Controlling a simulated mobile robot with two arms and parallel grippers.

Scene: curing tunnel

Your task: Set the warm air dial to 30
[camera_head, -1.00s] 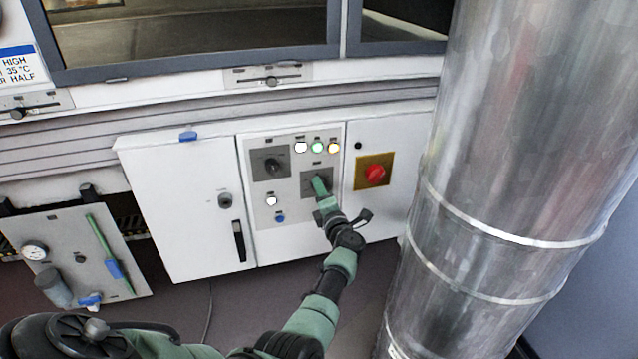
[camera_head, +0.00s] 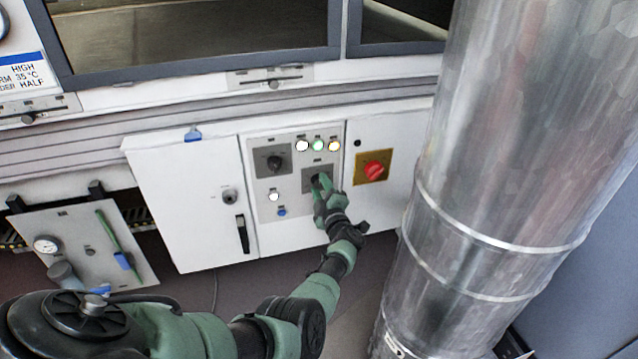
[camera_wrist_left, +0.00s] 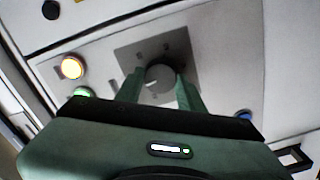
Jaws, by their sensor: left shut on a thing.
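The control panel (camera_head: 292,215) is on the front of a white cabinet and bears two dials on dark square plates. The lower right dial (camera_wrist_left: 160,76) is a round grey knob, and its plate markings are too small to read. My left gripper (camera_head: 322,182) reaches this dial; in the left wrist view its two green fingers (camera_wrist_left: 161,84) stand on either side of the knob, shut on it. In the head view the gripper mostly hides the knob and its pointer. The upper left dial (camera_head: 274,162) is free. My right gripper is not in view.
Several lit lamps (camera_head: 318,145) sit above the dial. A red switch on a yellow plate (camera_head: 374,171) is to its right. A large metal duct (camera_head: 500,200) stands close on the right. A gauge plate (camera_head: 88,248) is at the lower left.

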